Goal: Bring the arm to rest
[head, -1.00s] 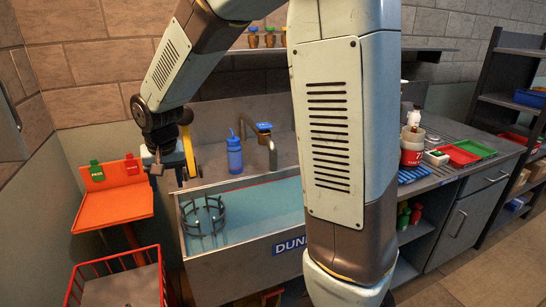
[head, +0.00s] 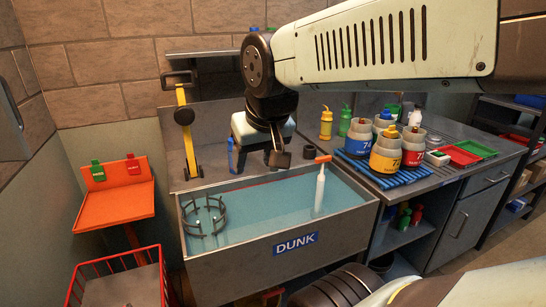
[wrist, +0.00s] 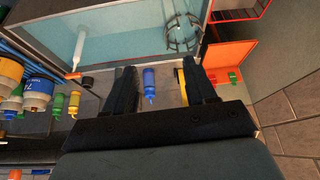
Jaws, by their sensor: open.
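My gripper (head: 278,160) hangs over the back part of the blue-watered DUNK tank (head: 345,222), pointing down. In the wrist view my gripper (wrist: 157,68) shows two dark fingers spread apart with nothing clamped between them. A blue bottle (wrist: 150,84) appears in the gap between the fingers in that view, but it stands beyond them. In the head view the blue bottle (head: 231,153) is partly hidden beside my wrist. My upper arm link stretches across the top right of the head view.
A white stick with an orange top (head: 320,188) stands upright in the tank, near my gripper. A round cage (head: 204,216) sits in the water. Several labelled pots stand on a blue rack (head: 374,176) to the right. An orange stand (head: 117,205) is left.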

